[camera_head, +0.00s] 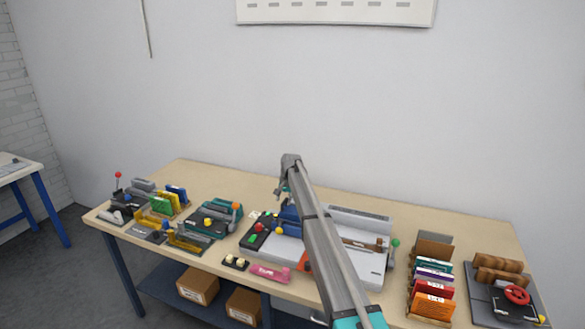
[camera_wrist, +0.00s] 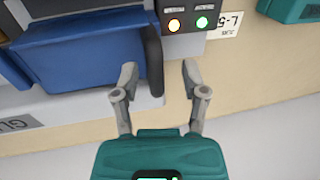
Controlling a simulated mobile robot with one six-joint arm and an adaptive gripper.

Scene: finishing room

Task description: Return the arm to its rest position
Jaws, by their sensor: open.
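My arm (camera_head: 325,240) reaches up from the bottom of the head view and bends down at its far end over the workbench. My gripper (camera_head: 282,191) is small there, above the middle of the bench, beside a blue machine part (camera_head: 290,214). In the wrist view my gripper (camera_wrist: 160,74) has its two fingers apart, with nothing held. A dark curved handle (camera_wrist: 153,62) on the blue part (camera_wrist: 85,50) shows between the fingertips; I cannot tell how far below it lies. My arm hides part of the machine in the head view.
The wooden workbench (camera_head: 190,172) holds small devices at left, a grey machine (camera_head: 372,262) in the middle, a rack of coloured folders (camera_head: 433,285) and a device with a red wheel (camera_head: 516,295) at right. A lit button box (camera_wrist: 187,22) is near the gripper. Cardboard boxes (camera_head: 198,287) sit below.

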